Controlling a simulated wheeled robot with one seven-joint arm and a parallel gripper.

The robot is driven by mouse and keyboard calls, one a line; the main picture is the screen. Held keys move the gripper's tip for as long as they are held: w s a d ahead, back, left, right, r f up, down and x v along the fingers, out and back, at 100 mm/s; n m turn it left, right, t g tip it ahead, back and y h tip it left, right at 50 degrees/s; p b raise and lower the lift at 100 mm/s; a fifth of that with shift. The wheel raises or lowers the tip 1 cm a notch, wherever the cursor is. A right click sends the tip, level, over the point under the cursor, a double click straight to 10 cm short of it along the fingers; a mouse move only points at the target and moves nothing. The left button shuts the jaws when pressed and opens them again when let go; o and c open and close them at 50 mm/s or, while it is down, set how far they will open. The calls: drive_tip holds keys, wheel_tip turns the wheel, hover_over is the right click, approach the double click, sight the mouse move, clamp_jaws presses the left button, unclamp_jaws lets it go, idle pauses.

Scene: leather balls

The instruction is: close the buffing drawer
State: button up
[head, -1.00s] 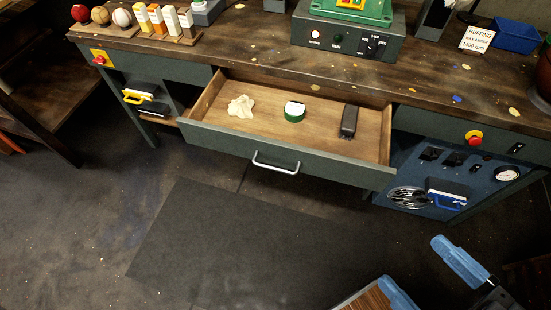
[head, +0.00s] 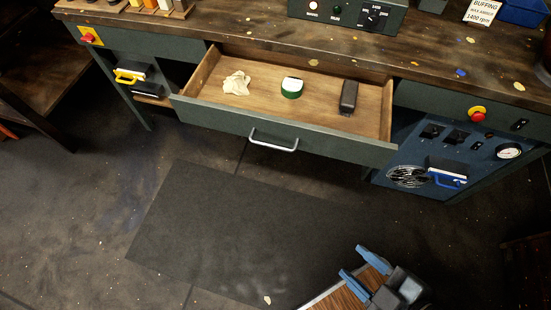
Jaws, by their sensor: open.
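The buffing drawer (head: 225,118) is pulled out from under the middle of the workbench. It has a dark green front and a pale metal bar handle (head: 273,142). Inside lie a crumpled cream cloth (head: 236,84), a green and white round tin or roll (head: 291,88) and a dark block or brush (head: 348,97). My gripper (head: 359,267), with blue fingers, is at the lower right, in front of the drawer and apart from it. Its fingers are spread with nothing seen between them.
The wooden bench top (head: 250,43) carries a control box (head: 345,14), a buffing sign (head: 482,11) and a blue bin (head: 523,12). A blue panel (head: 435,160) with a blue handle stands right of the drawer. A yellow handle (head: 130,76) is at left. A dark mat (head: 230,225) covers clear floor in front.

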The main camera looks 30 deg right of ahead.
drive_tip(key=w+f+n+g, duration=0.1)
drive_tip(key=f+n, duration=0.1)
drive_tip(key=f, duration=0.3)
drive_tip(key=w+f+n+h+b, duration=0.1)
drive_tip(key=f+n, duration=0.2)
drive_tip(key=f, duration=0.2)
drive_tip(key=w+a+f+n+g+h+b, duration=0.1)
drive_tip(key=f+n, duration=0.1)
drive_tip(key=f, duration=0.3)
drive_tip(key=shift+w+n+g, duration=0.15)
drive_tip(key=shift+n+g, duration=0.15)
drive_tip(key=c, duration=0.6)
drive_tip(key=w+f+n+h+b, duration=0.1)
drive_tip(key=w+f+n, duration=0.1)
drive_tip(key=w+f+n+h+b, duration=0.1)
drive_tip(key=w+f+n+h, duration=0.1)
drive_tip(key=f, duration=0.1)
drive_tip(key=shift+w+f+n, duration=0.1)
drive_tip(key=shift+w+n, duration=0.2)
drive_tip(key=shift+n, duration=0.1)
clamp_jaws()
drive_tip(key=w+a+r+n+t+h+b, duration=0.55)
drive_tip(key=w+a+r+n+h, duration=0.35)
drive_tip(key=w, duration=0.4)
drive_tip(key=w+d+r+m+h+p, duration=0.1)
drive_tip(key=w+d+r, duration=0.1)
drive_tip(key=w+d, duration=0.7)
drive_tip(key=shift+w+d+r+t+p, duration=0.15)
drive_tip(key=shift+w+d+t+p, duration=0.1)
drive_tip(key=shift+d+t+p, duration=0.1)
